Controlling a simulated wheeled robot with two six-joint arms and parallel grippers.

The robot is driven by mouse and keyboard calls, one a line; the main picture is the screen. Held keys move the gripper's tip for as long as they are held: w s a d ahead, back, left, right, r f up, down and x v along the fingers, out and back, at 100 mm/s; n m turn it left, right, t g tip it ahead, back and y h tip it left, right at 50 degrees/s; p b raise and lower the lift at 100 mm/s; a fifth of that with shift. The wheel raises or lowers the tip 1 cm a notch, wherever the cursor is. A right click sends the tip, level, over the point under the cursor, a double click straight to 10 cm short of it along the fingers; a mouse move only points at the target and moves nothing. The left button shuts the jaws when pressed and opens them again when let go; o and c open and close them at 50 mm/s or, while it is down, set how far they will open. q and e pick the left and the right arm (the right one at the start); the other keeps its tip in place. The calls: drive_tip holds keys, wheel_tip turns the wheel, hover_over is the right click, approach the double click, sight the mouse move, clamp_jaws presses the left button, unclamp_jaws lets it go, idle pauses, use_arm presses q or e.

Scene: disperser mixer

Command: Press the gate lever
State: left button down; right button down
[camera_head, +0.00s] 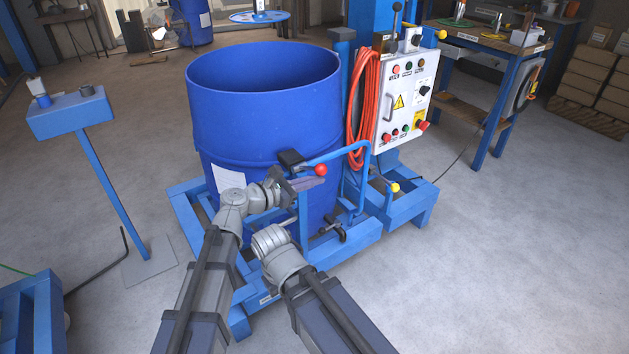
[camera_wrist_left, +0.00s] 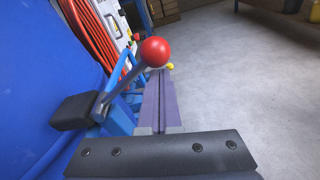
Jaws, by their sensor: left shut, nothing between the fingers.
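The lever has a red ball knob (camera_head: 320,169) and a grey rod, and rises from a black block (camera_head: 292,159) on the blue frame by the drum. In the left wrist view the red knob (camera_wrist_left: 155,52) appears just beyond and slightly left of my fingers, with its black block (camera_wrist_left: 76,111) at the left. My left gripper (camera_head: 318,182) is shut and empty, its purple-grey fingers pointing right, just below the knob in the head view. The fingers (camera_wrist_left: 164,98) also show together in the wrist view. Contact cannot be told. My right gripper's fingers are hidden.
A large open blue drum (camera_head: 225,125) stands behind the lever. A white control box (camera_head: 405,95) with orange hose (camera_head: 362,110) stands right of it. A yellow-knobbed lever (camera_head: 394,187) and a black-handled clamp (camera_head: 333,230) are close by. Floor at the right is clear.

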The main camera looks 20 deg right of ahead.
use_arm(q)
drive_tip(key=shift+w+r, duration=0.1)
drive_tip(key=shift+r, duration=0.3)
use_arm(e)
drive_tip(key=shift+r, duration=0.4)
use_arm(q)
drive_tip(key=shift+a+p, duration=0.1)
drive_tip(key=shift+p, duration=0.2)
